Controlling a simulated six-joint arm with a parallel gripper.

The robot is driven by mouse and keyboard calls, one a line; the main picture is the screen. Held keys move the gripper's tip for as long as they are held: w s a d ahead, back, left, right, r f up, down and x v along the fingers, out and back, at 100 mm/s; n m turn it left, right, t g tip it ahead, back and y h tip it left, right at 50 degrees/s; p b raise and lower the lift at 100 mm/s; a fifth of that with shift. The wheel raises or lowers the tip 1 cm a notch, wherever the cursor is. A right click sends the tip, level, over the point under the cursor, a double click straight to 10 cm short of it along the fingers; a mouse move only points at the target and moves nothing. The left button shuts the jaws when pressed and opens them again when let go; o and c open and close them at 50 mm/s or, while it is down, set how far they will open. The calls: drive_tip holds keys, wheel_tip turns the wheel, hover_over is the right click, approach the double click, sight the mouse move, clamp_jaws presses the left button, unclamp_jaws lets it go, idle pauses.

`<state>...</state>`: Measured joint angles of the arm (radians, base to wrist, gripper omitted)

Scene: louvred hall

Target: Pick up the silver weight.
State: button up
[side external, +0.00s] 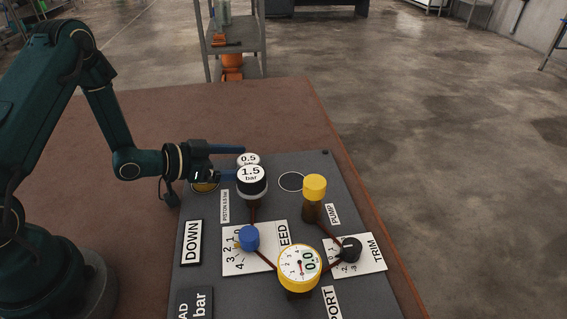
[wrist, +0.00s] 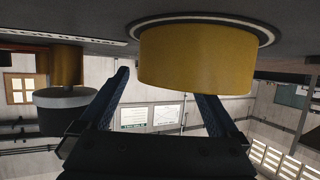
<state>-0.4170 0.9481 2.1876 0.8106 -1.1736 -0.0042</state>
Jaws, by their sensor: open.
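The likely silver weight (side external: 248,158) is a disc with a pale top marked 0.5, mostly hidden behind the black 1.5 bar weight (side external: 252,182). Its colour is hard to tell. My gripper (side external: 241,164) is open and level, its fingers reaching right, with the tips close to the 0.5 disc. I cannot tell whether they touch it. In the wrist view, my gripper (wrist: 162,86) has spread fingers with no weight clearly seen between them. A brass weight (wrist: 195,58) on a ringed spot hides part of that gap.
The black weight sits on the piston close to the near finger. A yellow-topped pump (side external: 314,188), blue knob (side external: 249,237), yellow gauge (side external: 299,265) and black knob (side external: 349,249) stand on the grey panel (side external: 205,222). An empty ring (side external: 291,181) lies right of the weights.

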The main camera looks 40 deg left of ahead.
drive_tip(key=shift+c, duration=0.4)
clamp_jaws()
drive_tip(key=shift+r, duration=0.1)
